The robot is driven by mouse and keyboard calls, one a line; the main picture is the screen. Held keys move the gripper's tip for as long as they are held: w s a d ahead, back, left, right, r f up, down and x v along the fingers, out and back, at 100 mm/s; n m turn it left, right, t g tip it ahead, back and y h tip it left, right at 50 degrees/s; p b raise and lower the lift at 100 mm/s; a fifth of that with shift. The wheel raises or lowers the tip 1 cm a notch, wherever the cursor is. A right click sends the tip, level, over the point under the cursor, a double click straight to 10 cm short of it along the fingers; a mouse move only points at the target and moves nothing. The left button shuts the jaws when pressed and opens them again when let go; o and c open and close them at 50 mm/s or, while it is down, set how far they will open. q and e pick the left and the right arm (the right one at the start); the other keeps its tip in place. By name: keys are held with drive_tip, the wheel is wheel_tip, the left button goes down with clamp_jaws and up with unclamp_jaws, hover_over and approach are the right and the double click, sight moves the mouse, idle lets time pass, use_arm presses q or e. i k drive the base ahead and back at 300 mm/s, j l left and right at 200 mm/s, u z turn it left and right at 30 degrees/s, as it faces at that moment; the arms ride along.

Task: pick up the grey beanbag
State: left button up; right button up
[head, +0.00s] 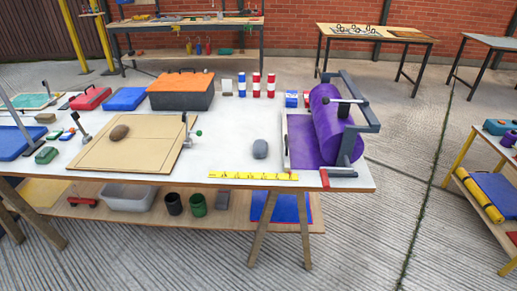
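A small grey rounded object (260,149), which looks like the grey beanbag, lies on the white tabletop (228,150) in the head view. It sits right of the middle, behind a yellow measuring strip and left of the purple roll. Nothing touches it, and its top and front are in clear sight. Neither of my grippers shows in this view.
A purple roll (336,125) in a metal frame stands to the right. The yellow strip (252,176) lies along the front edge. A tan board (133,145) with a brown lump (119,132) is left. A toolbox (181,98) and striped cylinders (256,84) stand behind.

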sight(260, 148)
drive_tip(key=i+j+z, duration=0.15)
drive_tip(key=i+j, duration=0.2)
drive_tip(key=i+j+z, duration=0.1)
drive_tip(key=i+j, duration=0.25)
drive_tip(key=i+j+z, duration=0.15)
drive_tip(key=i+j, duration=0.15)
drive_tip(key=j, duration=0.25)
